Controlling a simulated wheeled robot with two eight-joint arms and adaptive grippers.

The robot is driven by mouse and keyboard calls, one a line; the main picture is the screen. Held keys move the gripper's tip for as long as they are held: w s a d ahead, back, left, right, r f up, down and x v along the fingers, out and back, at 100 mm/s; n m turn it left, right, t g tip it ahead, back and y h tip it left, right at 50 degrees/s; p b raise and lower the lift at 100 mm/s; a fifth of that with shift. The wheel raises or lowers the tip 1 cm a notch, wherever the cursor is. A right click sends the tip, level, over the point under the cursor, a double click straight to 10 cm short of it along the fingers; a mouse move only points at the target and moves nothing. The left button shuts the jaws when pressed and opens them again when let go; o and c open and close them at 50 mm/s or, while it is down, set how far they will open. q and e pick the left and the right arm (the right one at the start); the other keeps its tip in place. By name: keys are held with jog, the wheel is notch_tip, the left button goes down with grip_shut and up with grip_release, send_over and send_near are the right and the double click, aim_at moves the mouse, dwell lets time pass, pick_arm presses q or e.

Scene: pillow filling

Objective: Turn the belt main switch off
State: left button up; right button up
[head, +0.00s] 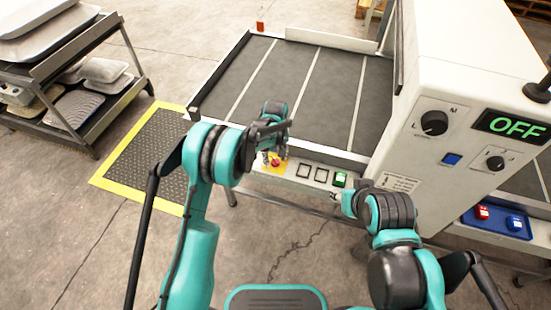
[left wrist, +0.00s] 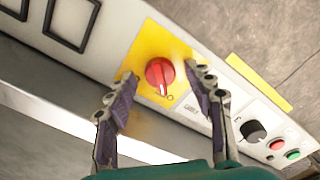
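The belt main switch is a red rotary knob (left wrist: 160,75) on a yellow plate (left wrist: 146,45) in the left wrist view. A white mark shows at the knob's lower edge, near printed marks too small to read surely. My left gripper (left wrist: 160,72) is open, with one finger on each side of the knob; contact is not clear. In the head view the red knob (head: 276,162) shows just below my left gripper (head: 273,153) on the table's front panel. My right gripper (head: 337,196) is small and partly hidden near the panel's right end; its fingers are unclear.
The front panel (head: 321,176) also carries a green switch (head: 340,179) and black square frames. A white cabinet (head: 440,75) with a dial and a display (head: 511,125) reading OFF stands right. A rack (head: 70,80) with pillows stands left. A yellow-edged mat (head: 140,150) lies on the floor.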

aim_at(275, 160)
pick_arm(q)
notch_tip(275, 160, up, 12)
dwell(0.6)
jog(key=s+a+r+m+t, duration=0.3)
jog(key=s+a+r+t, duration=0.1)
jog(key=s+a+r, duration=0.85)
jog(key=s+a+m+t, duration=0.1)
jog(key=s+a, duration=0.1)
jog(key=s, duration=0.6)
jog(key=s+a+m+t, duration=0.1)
jog(key=s+a+t, duration=0.1)
jog(key=s, duration=0.6)
jog(key=shift+a+f+m, duration=0.3)
jog(key=shift+a, duration=0.35)
